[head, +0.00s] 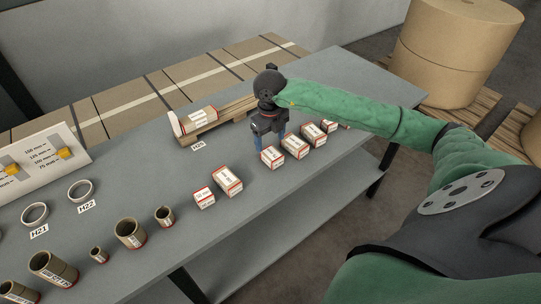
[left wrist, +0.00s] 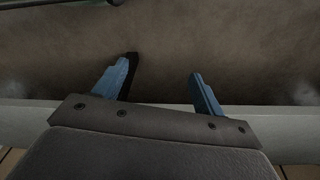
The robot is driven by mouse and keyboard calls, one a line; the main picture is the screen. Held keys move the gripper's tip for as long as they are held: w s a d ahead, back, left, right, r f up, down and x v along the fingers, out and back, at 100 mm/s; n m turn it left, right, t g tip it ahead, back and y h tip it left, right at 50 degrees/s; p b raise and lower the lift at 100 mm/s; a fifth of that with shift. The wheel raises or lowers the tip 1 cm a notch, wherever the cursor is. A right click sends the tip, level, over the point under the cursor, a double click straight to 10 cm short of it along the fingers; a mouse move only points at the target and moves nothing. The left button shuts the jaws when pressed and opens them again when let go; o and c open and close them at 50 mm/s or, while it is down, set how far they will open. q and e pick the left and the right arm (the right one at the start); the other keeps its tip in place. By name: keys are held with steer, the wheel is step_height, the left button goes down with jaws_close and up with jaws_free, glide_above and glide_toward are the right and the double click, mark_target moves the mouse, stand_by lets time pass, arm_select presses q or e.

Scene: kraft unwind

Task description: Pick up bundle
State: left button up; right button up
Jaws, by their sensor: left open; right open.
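No item in view is marked as the bundle, so I cannot tell for sure which it is. Several small boxes with white labels and red edges stand in a row on the grey table, among them one box (head: 227,181) left of my right gripper and one box (head: 271,157) just below it. My right gripper (head: 269,140) points down, open, with blue fingers behind the row; I see nothing held. My left gripper (left wrist: 162,76) shows only in the left wrist view, open and empty.
Several brown tubes (head: 129,233) stand at the table's front left. Two pale rings (head: 81,190) lie by tags H21 and H22. A sloped size board (head: 40,165) stands at left. Large kraft rolls (head: 459,50) are behind right. The table (head: 130,172) is clear mid-left.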

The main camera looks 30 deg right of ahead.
mark_target(272, 153)
steer(key=shift+f+p, duration=0.3)
steer(key=shift+f, duration=0.85)
steer(key=f+p, duration=0.3)
steer(key=shift+s+d+f, duration=0.15)
steer(key=shift+d+f, duration=0.1)
steer(key=shift+f, duration=0.1)
arm_select(q)
steer(key=s+a+f, duration=0.4)
steer(key=f, duration=0.4)
steer(key=shift+s+a+f+t, duration=0.15)
steer(key=shift+f+t, duration=0.1)
steer(key=shift+t, duration=0.05)
arm_select(e)
steer(key=shift+f, duration=0.6)
steer(key=c, duration=1.4)
arm_select(q)
steer(key=shift+f, duration=0.1)
arm_select(e)
steer(key=shift+r, duration=0.1)
